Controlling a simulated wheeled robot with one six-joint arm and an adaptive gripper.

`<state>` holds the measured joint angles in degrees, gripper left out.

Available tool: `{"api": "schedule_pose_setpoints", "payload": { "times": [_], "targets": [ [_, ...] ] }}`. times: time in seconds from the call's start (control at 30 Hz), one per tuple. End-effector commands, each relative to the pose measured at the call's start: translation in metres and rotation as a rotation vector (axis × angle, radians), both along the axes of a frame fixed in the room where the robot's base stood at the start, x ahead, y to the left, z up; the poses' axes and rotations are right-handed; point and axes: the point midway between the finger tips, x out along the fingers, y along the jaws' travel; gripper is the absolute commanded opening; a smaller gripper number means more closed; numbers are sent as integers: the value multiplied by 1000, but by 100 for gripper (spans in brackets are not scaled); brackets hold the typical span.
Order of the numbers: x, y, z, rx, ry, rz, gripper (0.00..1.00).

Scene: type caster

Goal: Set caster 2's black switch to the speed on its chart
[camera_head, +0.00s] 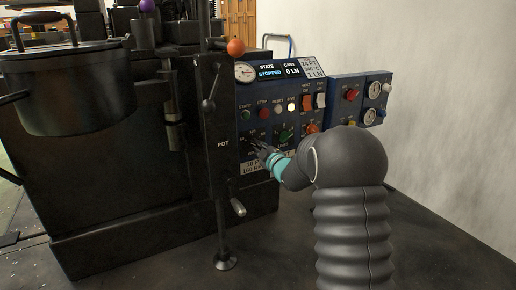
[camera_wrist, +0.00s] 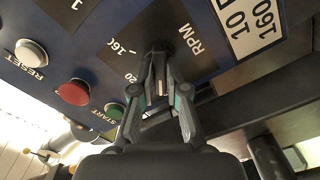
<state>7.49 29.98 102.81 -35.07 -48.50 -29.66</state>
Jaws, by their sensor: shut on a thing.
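The black switch (camera_wrist: 159,49) sits on a dark plate lettered RPM, with the marks 160 and what looks like 120 beside it. My gripper (camera_wrist: 160,88) is shut on the switch, its two fingertips close together at it. In the head view my gripper (camera_head: 264,150) reaches the lower left of the blue control panel (camera_head: 243,105), and its fingers partly cover the switch. Which mark the switch points to cannot be made out. A white label (camera_wrist: 248,22) next to the plate reads 10 and 160; in the head view this label (camera_head: 252,168) is below the switch.
Start, stop (camera_wrist: 72,92) and reset (camera_wrist: 31,52) buttons sit close to the switch. The display (camera_head: 279,71) reads STOPPED. A black pot (camera_head: 70,88) and lever (camera_head: 220,150) stand left; open floor lies in front.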

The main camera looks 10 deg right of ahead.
Motion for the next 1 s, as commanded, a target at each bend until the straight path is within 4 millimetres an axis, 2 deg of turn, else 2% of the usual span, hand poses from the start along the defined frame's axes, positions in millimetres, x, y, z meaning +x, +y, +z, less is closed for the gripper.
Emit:
{"api": "schedule_pose_setpoints", "payload": {
  "times": [0.3, 0.77, 0.8, 0.9, 1.0],
  "targets": [
    [1, 0, 1, -93, -32, 0, 0],
    [1, 0, 2, -106, -37, 0, 0],
    [1, 0, 2, -106, -37, 0, 16],
    [0, 0, 1, -105, -36, 0, 39],
    [0, 0, 1, -105, -36, 0, 39]
  ]
}}
